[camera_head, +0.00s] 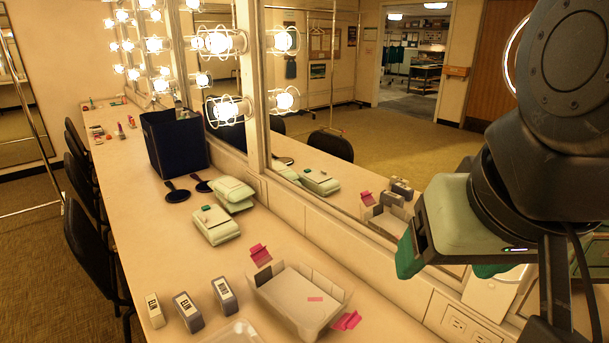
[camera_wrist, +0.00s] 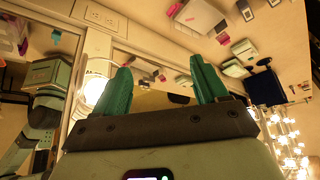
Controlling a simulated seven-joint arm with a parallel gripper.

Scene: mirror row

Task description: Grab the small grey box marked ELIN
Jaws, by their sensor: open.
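My gripper (camera_head: 450,262) is at the right, above and well away from the boxes. In the wrist view my gripper (camera_wrist: 160,72) has its green fingers apart with nothing between them. A small grey box (camera_wrist: 245,9) also shows at that view's top edge.
A white tray (camera_head: 287,302) with pink clips beside it stands right of the boxes. Pale green cases (camera_head: 216,225), black hand mirrors (camera_head: 177,193) and a dark bin (camera_head: 174,146) stand farther back. The mirror wall (camera_head: 330,220) bounds the counter and repeats these things.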

